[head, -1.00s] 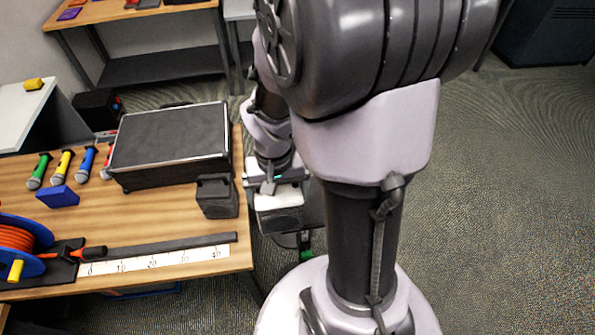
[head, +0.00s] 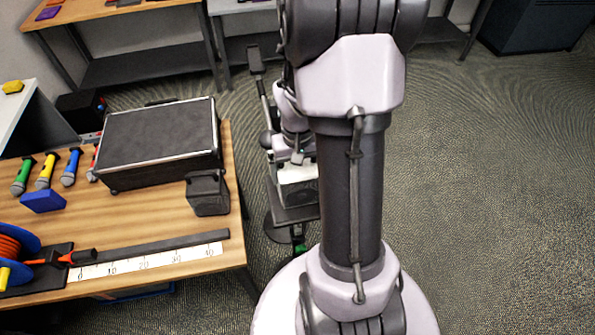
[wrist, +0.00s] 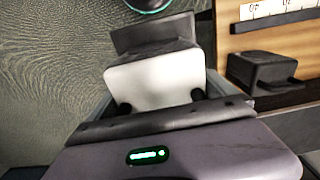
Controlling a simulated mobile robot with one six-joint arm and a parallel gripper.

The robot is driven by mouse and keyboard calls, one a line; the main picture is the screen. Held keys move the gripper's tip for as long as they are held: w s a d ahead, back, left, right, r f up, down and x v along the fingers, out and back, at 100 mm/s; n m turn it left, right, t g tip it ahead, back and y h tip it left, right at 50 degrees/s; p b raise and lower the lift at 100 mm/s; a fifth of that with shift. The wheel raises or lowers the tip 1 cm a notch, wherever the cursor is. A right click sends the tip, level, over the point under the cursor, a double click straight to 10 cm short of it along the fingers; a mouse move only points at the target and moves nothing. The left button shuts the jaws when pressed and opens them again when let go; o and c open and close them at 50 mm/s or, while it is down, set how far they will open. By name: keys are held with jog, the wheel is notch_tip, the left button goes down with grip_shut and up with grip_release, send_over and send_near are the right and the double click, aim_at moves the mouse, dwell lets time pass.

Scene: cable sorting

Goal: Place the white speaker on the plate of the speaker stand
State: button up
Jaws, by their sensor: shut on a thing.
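The white speaker (head: 297,172) has a pale top and a darker front. It is just beyond the table's right edge, over the dark plate (head: 293,214) of the speaker stand. My gripper (head: 297,158) is shut on it from above, and my arm hides part of it. In the wrist view the speaker (wrist: 155,82) sits between the fingers of my gripper (wrist: 160,101), with the dark plate (wrist: 148,30) showing past its front. The speaker looks upright and very close to the plate; I cannot tell whether they touch.
A black speaker (head: 207,194) stands on the wooden table (head: 150,222) near its right edge, by a black case (head: 160,140). Microphones, a cable reel and a ruler (head: 150,262) lie further left. A dark pole with a flat top (head: 255,60) rises behind. Floor at right is clear.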

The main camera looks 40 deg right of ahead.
jog(key=shift+f, duration=0.1)
jog(key=o, duration=1.7)
notch_tip(320, 180, up, 12)
jog(key=p, duration=0.3)
jog(key=shift+r, duration=0.2)
jog(key=a+r+t, duration=0.2)
jog(key=a+r, duration=0.6)
jog(key=a, duration=0.2)
jog(key=s+a+r+n+t+y, duration=0.1)
jog(key=s+a+r+t, duration=0.2)
jog(key=a, duration=0.4)
jog(key=s+a+r+n+t+y, duration=0.1)
jog(key=s+a+r, duration=0.2)
jog(key=s+a, duration=0.3)
notch_tip(320, 180, down, 17)
jog(key=w+a+b, duration=0.1)
jog(key=b, duration=1.4)
jog(key=shift+w+r+b, duration=0.15)
jog(key=shift+w+b, duration=0.25)
